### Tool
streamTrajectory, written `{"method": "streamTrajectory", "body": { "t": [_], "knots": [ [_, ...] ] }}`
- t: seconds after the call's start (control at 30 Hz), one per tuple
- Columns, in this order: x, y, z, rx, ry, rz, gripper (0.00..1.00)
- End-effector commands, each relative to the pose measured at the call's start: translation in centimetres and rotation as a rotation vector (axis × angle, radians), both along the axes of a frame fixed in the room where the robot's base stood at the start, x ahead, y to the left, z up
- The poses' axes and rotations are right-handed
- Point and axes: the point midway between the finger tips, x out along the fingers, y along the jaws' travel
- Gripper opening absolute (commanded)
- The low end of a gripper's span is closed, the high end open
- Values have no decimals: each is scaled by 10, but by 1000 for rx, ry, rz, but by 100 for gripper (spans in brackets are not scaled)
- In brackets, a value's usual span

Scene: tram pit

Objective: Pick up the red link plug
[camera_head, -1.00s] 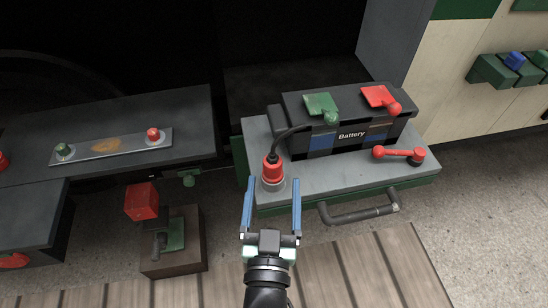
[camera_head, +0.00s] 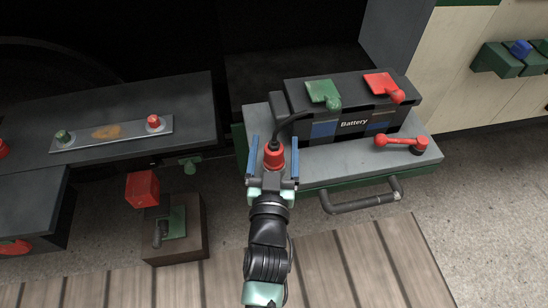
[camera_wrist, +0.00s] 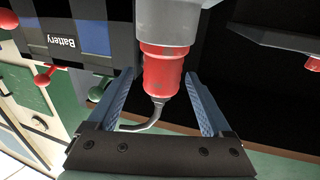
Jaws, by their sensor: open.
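The red link plug (camera_head: 273,157) stands at the front left of the grey battery tray, with a black cable rising from its top. It also shows in the wrist view (camera_wrist: 162,72), seated in a grey collar (camera_wrist: 166,22). My gripper (camera_head: 273,152) is open, with one blue finger on each side of the plug. In the wrist view the fingers (camera_wrist: 164,98) flank the plug, with a visible gap on both sides. The plug's lower part is hidden by my gripper in the head view.
The battery (camera_head: 352,115) with green and red terminal covers stands behind the plug. A red lever (camera_head: 400,142) lies on the tray (camera_head: 335,160) at right, above a bent handle (camera_head: 362,197). A red cube (camera_head: 142,188) and a brown box (camera_head: 188,243) are at lower left.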

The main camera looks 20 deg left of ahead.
Motion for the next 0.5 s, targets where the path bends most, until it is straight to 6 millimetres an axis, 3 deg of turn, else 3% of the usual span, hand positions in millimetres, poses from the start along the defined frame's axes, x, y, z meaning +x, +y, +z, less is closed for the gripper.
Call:
{"method": "streamTrajectory", "body": {
  "t": [0.2, 0.5],
  "knots": [
    [24, 9, -1, 1, -1, 0, 84],
    [28, 11, -1, 1, 0, 0, 84]
  ]
}}
